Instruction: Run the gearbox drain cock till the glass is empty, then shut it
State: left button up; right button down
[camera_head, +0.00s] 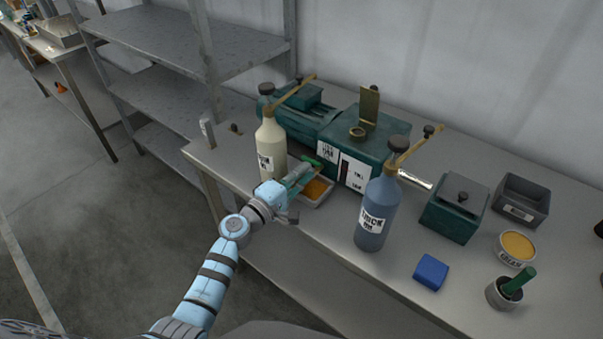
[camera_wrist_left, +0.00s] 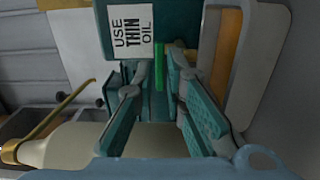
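The dark green gearbox (camera_head: 385,132) stands on the bench against the wall, with white labels on its front. A narrow dark upright strip, perhaps the glass (camera_head: 345,168), shows between the labels; its level is too small to read. The drain cock's green lever (camera_head: 311,162) sticks out low on the front. It also shows in the left wrist view (camera_wrist_left: 159,67), between the fingertips. My left gripper (camera_head: 301,176) is open around the lever, with a gap beside it. A shallow tray (camera_head: 329,194) of amber oil lies below. My right gripper is not in view.
A cream bottle (camera_head: 270,143) stands left of my gripper and a blue bottle (camera_head: 377,211) labelled THICK stands right. A green box (camera_head: 455,210), grey bin (camera_head: 522,200), blue block (camera_head: 431,272), yellow-filled tub (camera_head: 516,247) and cup (camera_head: 504,293) occupy the right bench.

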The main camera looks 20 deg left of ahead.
pick_arm(q)
jog(key=o, duration=0.3)
jog(key=v, duration=1.2)
